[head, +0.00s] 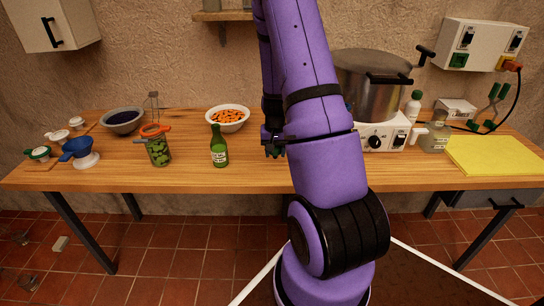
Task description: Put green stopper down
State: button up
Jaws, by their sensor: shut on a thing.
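My gripper (274,148) is in the middle of the head view, pointing down over the wooden worktop, just right of the green bottle. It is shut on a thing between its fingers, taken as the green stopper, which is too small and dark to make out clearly. The green glass bottle (219,150) with a pale label stands upright on the worktop, apart from my gripper. Whether its mouth is bare is too small to tell.
The worktop (245,178) is clear in front of my gripper. Nearby are a bowl of orange pieces (228,118), a jar of green pieces (159,152), a blue funnel (78,150) and a dark bowl (123,121). A large pot (372,85) and yellow cloth (495,155) are right.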

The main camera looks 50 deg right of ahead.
aim_at(272, 164)
jog(key=shift+w+d+f, duration=0.1)
jog(key=shift+w+d, duration=0.15)
jog(key=shift+w, duration=0.35)
jog(key=shift+w+d+f, duration=0.1)
jog(key=shift+w+d, duration=0.15)
jog(key=shift+w, duration=0.3)
jog(key=shift+f, duration=1.65)
jog(key=shift+s+f, duration=0.1)
jog(key=o, duration=1)
